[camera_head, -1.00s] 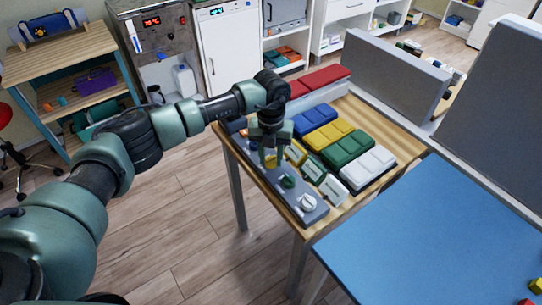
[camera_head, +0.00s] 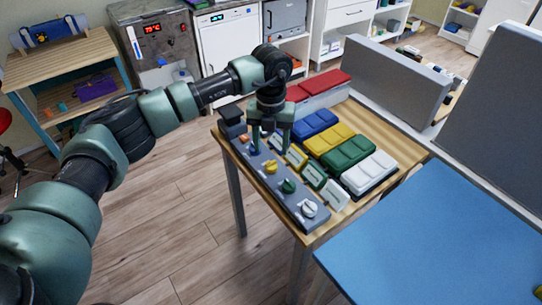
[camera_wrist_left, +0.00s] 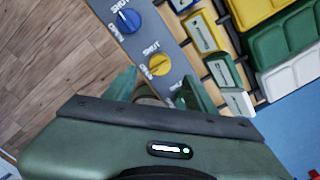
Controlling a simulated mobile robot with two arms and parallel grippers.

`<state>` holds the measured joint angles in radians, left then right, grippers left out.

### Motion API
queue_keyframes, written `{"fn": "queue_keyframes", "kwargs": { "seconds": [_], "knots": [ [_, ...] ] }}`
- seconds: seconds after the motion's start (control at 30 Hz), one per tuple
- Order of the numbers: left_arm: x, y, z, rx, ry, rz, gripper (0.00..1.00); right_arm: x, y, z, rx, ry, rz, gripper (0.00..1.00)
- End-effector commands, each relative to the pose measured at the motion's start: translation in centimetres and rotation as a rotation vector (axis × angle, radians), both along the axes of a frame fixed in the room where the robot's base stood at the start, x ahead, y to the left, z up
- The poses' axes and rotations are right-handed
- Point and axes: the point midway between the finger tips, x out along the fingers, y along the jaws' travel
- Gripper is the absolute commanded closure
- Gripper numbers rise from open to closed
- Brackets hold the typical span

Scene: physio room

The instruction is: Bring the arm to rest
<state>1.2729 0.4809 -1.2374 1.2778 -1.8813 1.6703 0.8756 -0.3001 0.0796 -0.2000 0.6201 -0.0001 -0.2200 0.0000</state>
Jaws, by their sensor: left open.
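My left arm reaches in from the left in the head view. My left gripper (camera_head: 269,145) points down over the grey knob panel (camera_head: 299,198), open, with nothing between its fingers. In the wrist view its two fingers (camera_wrist_left: 158,90) stand apart, with the yellow knob (camera_wrist_left: 159,65) beyond the gap and the blue knob (camera_wrist_left: 127,20) farther up. In the head view the yellow knob (camera_head: 271,167) shows clear below the gripper. The green knob (camera_head: 289,187) and white knob (camera_head: 309,209) are nearer on the panel. My right gripper is not in view.
Blue (camera_head: 315,124), yellow (camera_head: 330,138), green (camera_head: 348,153) and white (camera_head: 369,173) divided blocks stand right of the panel, with small label plates between. A red block (camera_head: 319,84) lies behind. A blue surface (camera_head: 430,235) is at the right. Open floor lies left of the table.

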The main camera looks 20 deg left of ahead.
Motion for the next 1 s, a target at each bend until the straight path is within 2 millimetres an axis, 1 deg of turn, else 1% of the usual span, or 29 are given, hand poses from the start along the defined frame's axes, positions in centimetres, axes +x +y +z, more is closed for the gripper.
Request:
{"fn": "queue_keyframes", "kwargs": {
  "seconds": [0.1,0.2,0.57,0.67,0.73,0.77,0.83,0.87,0.9,0.93,0.97,1.0],
  "knots": [
    [0.0,0.0,0.9,0.0,0.0,0.0,0.45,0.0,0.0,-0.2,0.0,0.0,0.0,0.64],
    [0.0,0.0,1.1,-0.001,0.001,0.001,0.45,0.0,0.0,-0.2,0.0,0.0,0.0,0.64],
    [0.0,0.0,1.1,0.0,0.001,0.001,0.45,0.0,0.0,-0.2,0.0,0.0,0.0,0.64],
    [-0.2,-0.6,0.8,-0.018,0.003,-0.009,0.45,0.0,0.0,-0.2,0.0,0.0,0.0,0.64],
    [-0.6,-2.2,0.1,-0.07,0.002,-0.034,0.45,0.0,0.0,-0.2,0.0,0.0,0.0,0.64],
    [-0.9,-3.3,-0.2,-0.107,0.002,-0.05,0.45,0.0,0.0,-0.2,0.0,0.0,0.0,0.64],
    [-1.9,-6.9,-1.1,-0.229,0.0,-0.097,0.45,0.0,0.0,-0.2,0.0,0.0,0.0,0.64],
    [-2.5,-8.8,-1.4,-0.295,-0.001,-0.119,0.45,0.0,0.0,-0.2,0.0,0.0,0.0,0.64],
    [-3.4,-11.6,-1.6,-0.398,-0.004,-0.145,0.45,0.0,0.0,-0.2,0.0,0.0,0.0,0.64],
    [-4.2,-13.8,-1.6,-0.483,-0.008,-0.162,0.45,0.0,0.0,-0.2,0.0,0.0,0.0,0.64],
    [-5.0,-16.0,-1.4,-0.571,-0.012,-0.176,0.45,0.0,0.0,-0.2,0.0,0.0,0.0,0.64],
    [-6.1,-18.8,-0.7,-0.693,-0.019,-0.187,0.45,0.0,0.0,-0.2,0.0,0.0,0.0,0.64]
  ]
}}
